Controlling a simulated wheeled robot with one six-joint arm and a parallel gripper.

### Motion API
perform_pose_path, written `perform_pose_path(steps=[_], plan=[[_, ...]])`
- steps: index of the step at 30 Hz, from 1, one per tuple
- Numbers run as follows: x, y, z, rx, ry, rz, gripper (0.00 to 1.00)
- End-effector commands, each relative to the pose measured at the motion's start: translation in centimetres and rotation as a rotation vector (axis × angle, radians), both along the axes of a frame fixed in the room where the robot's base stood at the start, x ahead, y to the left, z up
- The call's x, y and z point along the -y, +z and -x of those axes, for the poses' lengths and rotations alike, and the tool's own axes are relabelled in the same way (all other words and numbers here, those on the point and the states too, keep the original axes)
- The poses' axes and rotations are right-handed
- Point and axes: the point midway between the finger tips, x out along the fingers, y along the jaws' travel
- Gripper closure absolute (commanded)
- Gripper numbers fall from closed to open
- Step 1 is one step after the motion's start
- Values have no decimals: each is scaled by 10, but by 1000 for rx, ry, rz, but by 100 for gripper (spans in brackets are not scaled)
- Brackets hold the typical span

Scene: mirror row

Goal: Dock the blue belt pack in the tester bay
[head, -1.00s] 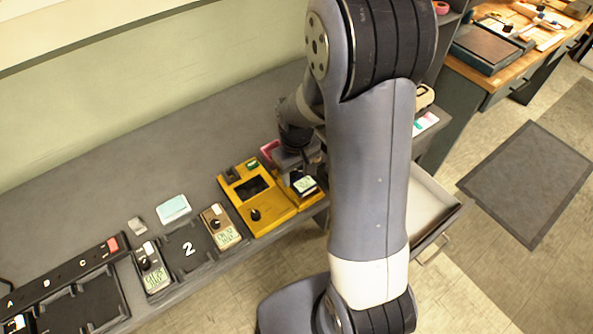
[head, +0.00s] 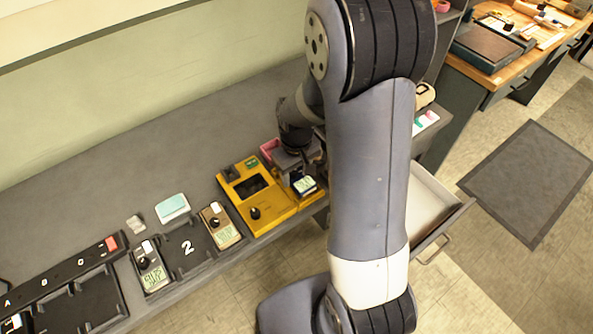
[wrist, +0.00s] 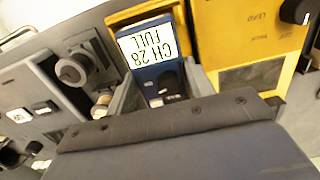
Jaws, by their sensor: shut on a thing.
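The blue belt pack (wrist: 152,60) is between my gripper's fingers in the wrist view, its lit screen reading "CH 28 FULL". In the head view its screen (head: 304,184) shows just below my gripper (head: 299,172). My gripper (wrist: 160,90) is shut on the pack. The yellow tester (head: 249,207) stands on the bench, with the pack over its right-hand end. In the wrist view yellow tester surface (wrist: 235,35) lies right of the pack and beyond its top. I cannot tell whether the pack is fully seated in the bay; its underside is hidden.
Left of the tester are a tan pack (head: 221,226), a tray marked 2 (head: 188,248), a grey pack (head: 150,268) and a teal block (head: 172,208). A pink container (head: 269,149) sits behind the tester. An open drawer (head: 437,205) juts out at right, beyond my arm.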

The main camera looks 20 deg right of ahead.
Motion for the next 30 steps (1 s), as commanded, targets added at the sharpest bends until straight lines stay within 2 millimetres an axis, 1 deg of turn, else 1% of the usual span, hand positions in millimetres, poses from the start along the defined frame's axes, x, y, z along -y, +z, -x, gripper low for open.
perform_pose_path(steps=[26,27,30], plan=[[0,-14,0,0,0,0,76],[0,-14,0,0,0,0,49],[0,-13,0,0,0,0,41]])
